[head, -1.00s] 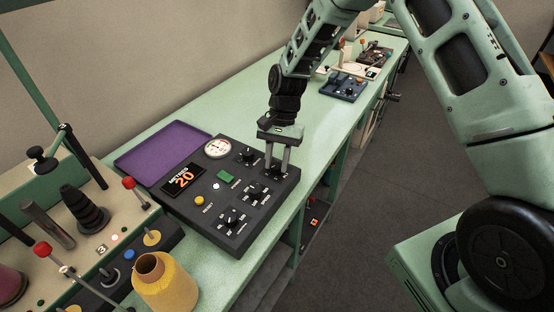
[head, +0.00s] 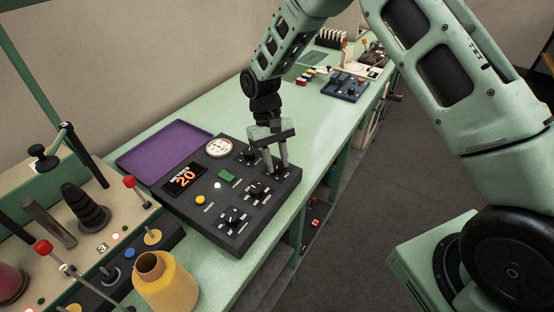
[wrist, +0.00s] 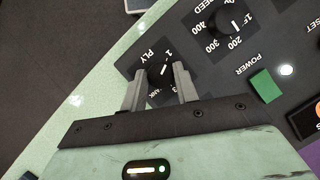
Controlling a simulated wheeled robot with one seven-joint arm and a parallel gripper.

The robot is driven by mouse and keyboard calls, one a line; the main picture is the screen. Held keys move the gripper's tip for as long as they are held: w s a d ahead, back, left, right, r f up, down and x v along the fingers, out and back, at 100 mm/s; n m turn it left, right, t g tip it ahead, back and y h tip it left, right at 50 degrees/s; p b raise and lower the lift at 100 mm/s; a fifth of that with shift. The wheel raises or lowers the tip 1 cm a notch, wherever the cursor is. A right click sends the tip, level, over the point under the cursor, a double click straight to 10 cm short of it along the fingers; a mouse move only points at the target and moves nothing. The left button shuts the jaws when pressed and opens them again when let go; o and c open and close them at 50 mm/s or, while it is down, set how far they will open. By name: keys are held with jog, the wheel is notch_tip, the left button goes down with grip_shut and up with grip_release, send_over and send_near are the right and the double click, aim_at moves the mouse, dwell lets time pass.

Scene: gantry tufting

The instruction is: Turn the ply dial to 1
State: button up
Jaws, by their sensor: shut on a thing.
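The ply dial (wrist: 158,76) is a small black knob with a white pointer line, labelled PLY, on the dark control panel (head: 222,237). In the wrist view it sits between the two fingers of my gripper (wrist: 160,88), which is shut on it. The white line appears to point towards the 1 on the scale. The lower part of the scale is partly covered by the gripper. In the head view my gripper (head: 277,167) comes down on the panel's far right corner, and the fingers mostly hide the dial.
The speed dial (wrist: 229,27) lies close beside the ply dial. The panel also has a green power button (head: 227,176), a yellow reset button (head: 200,200), a METRES display (head: 184,179) reading 20 and two lower dials.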

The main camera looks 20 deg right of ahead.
jog(key=shift+w+n, duration=0.1)
jog(key=shift+n, duration=0.5)
jog(key=shift+h, duration=0.3)
jog(key=o, duration=1)
jog(key=b+v, duration=0.1)
jog(key=v, duration=0.4)
jog(key=b+v, duration=0.1)
jog(key=v, duration=0.5)
jog(key=b+v, duration=0.1)
jog(key=v, duration=0.5)
jog(key=shift+r, duration=0.3)
